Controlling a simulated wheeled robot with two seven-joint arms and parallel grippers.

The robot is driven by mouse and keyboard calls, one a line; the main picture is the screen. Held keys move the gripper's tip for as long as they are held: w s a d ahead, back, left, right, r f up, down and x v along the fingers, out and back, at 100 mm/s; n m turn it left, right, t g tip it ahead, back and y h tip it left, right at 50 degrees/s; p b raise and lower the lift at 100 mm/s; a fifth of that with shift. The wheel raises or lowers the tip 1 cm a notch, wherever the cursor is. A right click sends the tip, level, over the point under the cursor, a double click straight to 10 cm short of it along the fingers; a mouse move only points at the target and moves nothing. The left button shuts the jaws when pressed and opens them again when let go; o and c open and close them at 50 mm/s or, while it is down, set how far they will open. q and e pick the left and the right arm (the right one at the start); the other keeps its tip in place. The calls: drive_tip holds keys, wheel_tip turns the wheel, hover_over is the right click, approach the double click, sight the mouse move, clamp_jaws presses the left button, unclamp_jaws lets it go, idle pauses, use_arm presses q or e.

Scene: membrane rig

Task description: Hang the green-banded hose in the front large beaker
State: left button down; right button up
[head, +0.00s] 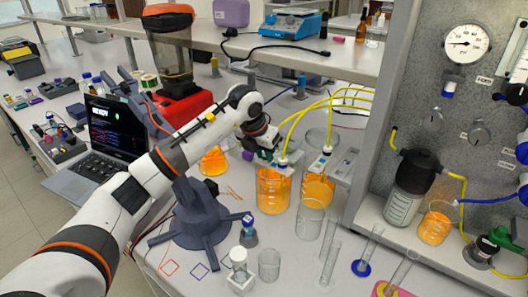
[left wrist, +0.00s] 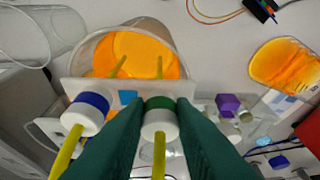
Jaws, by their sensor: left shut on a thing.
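My left gripper (head: 266,158), with dark green fingers, is shut on the green-banded white collar (left wrist: 160,118) of a yellow hose. A white holder plate (left wrist: 138,90) lies across this beaker. The blue-banded hose (left wrist: 88,110) sits beside the held hose at the plate. Two yellow hose ends show beyond the plate, against the liquid. Whether the green-banded collar is seated in the plate cannot be told. My right gripper is not in view.
A second large beaker (head: 318,190) with orange liquid stands just right of the front one. A clear empty beaker (head: 310,222) stands in front of it. An orange flask (head: 212,162) is to the left.

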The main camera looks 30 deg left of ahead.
use_arm(q)
drive_tip(key=shift+f, duration=0.2)
idle(0.4)
drive_tip(key=c, duration=1.1)
unclamp_jaws()
drive_tip(key=shift+c, duration=0.2)
drive_tip(key=b+v, duration=0.2)
drive_tip(key=v, duration=1)
